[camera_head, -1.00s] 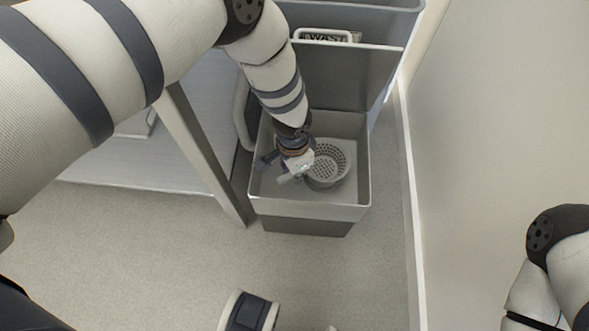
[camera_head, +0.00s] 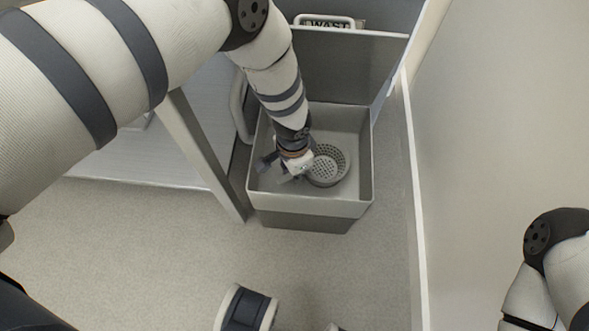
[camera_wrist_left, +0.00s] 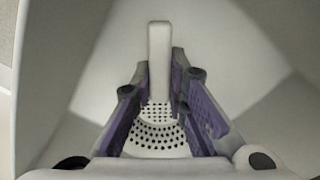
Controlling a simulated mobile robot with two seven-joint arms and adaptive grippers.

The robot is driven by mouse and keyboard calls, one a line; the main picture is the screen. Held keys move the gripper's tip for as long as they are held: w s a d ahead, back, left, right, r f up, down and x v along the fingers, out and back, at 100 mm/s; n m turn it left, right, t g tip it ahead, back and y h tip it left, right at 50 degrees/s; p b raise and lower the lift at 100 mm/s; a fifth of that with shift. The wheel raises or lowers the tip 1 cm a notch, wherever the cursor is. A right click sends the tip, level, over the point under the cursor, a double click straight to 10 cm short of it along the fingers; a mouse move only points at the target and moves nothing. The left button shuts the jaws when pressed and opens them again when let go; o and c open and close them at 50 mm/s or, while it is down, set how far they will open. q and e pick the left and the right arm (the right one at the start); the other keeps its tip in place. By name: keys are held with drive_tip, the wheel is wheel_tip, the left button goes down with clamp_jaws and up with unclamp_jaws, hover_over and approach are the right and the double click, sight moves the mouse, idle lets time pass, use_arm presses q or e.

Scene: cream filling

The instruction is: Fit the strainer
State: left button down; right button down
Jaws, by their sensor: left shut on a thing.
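The strainer (camera_head: 327,168) is a light grey round basket with many holes, low inside the grey rectangular basin (camera_head: 353,199). My left gripper (camera_head: 290,174) reaches down into the basin at the strainer's left side. In the left wrist view the strainer's perforated part (camera_wrist_left: 157,136) lies below and between the fingers, and its plain upright bar (camera_wrist_left: 160,60) rises between the fingertips. My left gripper (camera_wrist_left: 163,92) is shut on the strainer there. The gripper hides part of the strainer's left edge, and I cannot tell whether the strainer touches the basin floor.
A raised grey panel (camera_head: 345,70) stands behind the basin, with a partly hidden "WAST" label (camera_head: 329,23) beyond it. A table leg (camera_head: 200,145) is close on the left, and a wall with a white skirting (camera_head: 413,190) on the right.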

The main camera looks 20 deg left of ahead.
use_arm(q)
drive_tip(key=shift+f, duration=0.15)
idle(0.3)
drive_tip(key=c, duration=1.5)
unclamp_jaws()
